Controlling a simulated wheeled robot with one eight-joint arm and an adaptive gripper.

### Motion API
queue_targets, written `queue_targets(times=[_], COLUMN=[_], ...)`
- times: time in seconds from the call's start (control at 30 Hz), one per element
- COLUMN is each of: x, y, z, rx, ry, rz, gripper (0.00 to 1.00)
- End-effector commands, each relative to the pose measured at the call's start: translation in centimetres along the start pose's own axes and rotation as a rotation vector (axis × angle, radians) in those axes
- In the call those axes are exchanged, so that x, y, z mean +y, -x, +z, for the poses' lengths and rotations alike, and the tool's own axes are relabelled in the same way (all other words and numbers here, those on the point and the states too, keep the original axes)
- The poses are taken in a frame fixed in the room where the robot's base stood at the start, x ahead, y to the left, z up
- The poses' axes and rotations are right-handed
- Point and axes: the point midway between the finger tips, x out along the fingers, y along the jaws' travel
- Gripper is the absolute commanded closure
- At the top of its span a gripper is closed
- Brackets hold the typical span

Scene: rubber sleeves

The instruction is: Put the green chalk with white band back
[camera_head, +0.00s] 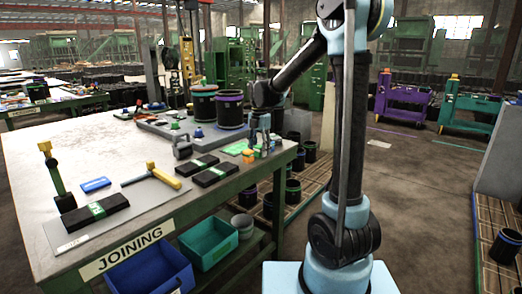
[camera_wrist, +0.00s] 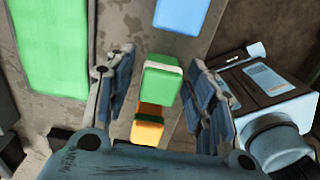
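A green block (camera_wrist: 158,88) with a pale strip across it shows in the middle of the wrist view. My gripper (camera_wrist: 162,82) is open, with one finger left and one finger right of the green block, and gaps show on both sides. An orange block (camera_wrist: 147,131) with a green part is just below it in the picture. In the head view my gripper (camera_head: 259,140) points down at the right edge of the joining table (camera_head: 130,160); the green block is too small there to tell.
A green sheet (camera_wrist: 48,45) and a blue sheet (camera_wrist: 182,14) lie near the gripper. A dark device with pale blue labels (camera_wrist: 268,80) is close to the right finger. In the head view, two black buckets (camera_head: 229,112) stand behind. Black bars (camera_head: 214,174) lie in front.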

Motion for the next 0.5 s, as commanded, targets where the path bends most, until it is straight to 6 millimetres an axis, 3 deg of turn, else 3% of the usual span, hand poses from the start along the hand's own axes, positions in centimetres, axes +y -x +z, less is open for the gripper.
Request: queue_targets(times=[0.27,0.5], x=[0.0,0.0], y=[0.9,4.6], z=[0.0,0.0], rx=[0.0,0.0], ry=[0.0,0.0], rz=[0.0,0.0], gripper=[0.51,0.51])
